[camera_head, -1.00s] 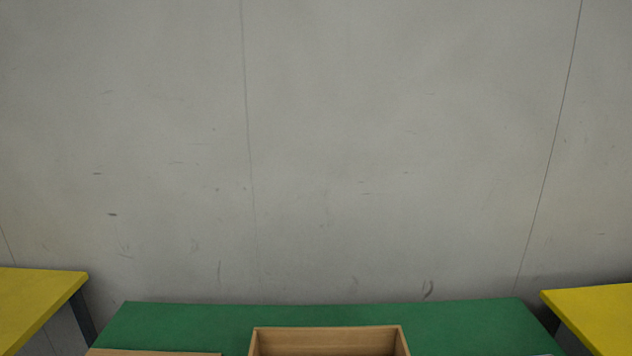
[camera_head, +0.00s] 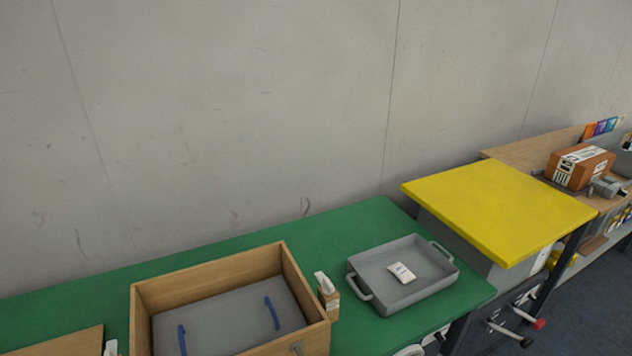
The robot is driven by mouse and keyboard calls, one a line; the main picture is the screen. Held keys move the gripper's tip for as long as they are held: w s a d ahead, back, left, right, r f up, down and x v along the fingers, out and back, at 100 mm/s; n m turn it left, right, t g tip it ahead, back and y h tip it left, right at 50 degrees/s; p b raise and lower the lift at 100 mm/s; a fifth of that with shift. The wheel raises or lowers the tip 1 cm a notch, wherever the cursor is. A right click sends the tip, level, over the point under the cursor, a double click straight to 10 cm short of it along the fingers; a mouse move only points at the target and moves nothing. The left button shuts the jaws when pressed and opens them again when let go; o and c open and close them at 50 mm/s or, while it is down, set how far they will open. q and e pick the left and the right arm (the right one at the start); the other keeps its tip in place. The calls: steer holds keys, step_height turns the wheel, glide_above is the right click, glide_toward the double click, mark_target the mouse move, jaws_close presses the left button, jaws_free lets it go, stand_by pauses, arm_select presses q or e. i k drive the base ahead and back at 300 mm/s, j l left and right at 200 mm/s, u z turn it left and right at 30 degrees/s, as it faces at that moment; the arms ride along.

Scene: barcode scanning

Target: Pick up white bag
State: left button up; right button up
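A small white packet (camera_head: 402,271) with a dark mark, which looks like the white bag, lies flat in a grey tray (camera_head: 436,287) with two handles. The tray stands on the right part of the green table (camera_head: 372,220). Neither of my grippers can be made out in the head view.
A wooden box (camera_head: 210,276) with a grey inside and blue handle-like parts stands left of the tray. A small white-and-brown device (camera_head: 327,291) stands between them. A yellow table (camera_head: 500,205) adjoins on the right. An orange-brown carton (camera_head: 579,167) lies farther right.

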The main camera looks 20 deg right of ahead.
mark_target(400, 271)
steer(key=z, duration=1.35)
steer(key=i+l+u, duration=0.1)
steer(key=u, duration=0.2)
